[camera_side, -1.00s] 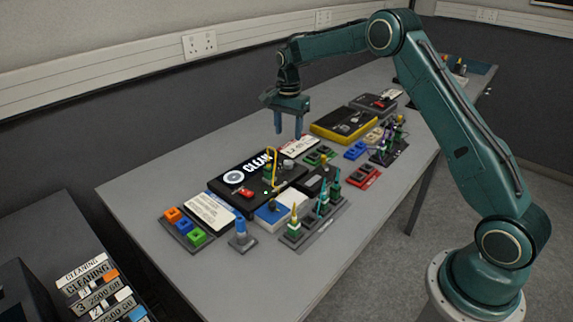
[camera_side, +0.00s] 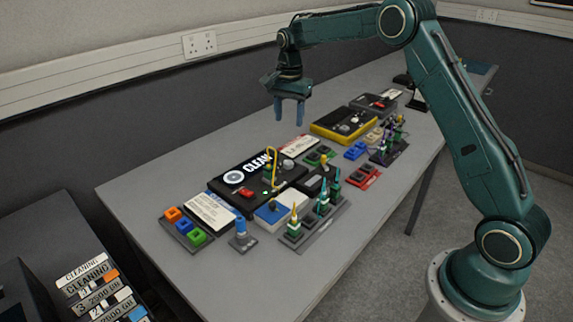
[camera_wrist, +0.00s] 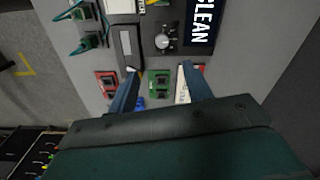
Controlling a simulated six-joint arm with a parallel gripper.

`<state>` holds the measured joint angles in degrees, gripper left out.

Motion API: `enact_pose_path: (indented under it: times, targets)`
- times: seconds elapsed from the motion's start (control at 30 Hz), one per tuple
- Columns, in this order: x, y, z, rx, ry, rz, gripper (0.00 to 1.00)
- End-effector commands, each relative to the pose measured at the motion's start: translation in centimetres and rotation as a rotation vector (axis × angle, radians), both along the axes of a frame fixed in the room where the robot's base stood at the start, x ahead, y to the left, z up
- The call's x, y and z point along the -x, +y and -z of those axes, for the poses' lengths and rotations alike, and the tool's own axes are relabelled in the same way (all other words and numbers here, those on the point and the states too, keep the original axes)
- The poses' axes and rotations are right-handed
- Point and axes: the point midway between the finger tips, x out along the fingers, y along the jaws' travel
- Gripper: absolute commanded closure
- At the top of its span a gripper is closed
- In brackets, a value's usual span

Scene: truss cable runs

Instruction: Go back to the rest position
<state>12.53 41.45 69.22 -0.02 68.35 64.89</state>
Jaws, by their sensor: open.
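My gripper (camera_side: 289,110) is open and empty, raised above the table behind the black CLEAN panel (camera_side: 232,190) in the side view. Its two blue fingers point down and touch nothing. In the wrist view my gripper (camera_wrist: 155,85) shows its fingers apart, with a green socket block (camera_wrist: 159,84) on the table below, between them. The CLEAN panel also shows in the wrist view (camera_wrist: 203,25) at the top right.
The grey table (camera_side: 140,185) holds several connector blocks and a yellow-edged box (camera_side: 344,124). A rack of cable plugs (camera_side: 315,222) stands near the front edge, another (camera_side: 388,152) at the right. A label rack (camera_side: 100,287) is at lower left. The air around my gripper is clear.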

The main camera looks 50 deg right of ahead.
Motion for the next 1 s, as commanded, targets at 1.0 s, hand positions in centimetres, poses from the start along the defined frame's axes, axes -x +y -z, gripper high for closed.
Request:
enact_pose_path:
  times: [1.0]
  targets:
    - [17.7, 8.3, -14.7, 0.113, -0.218, -0.668, 0.5]
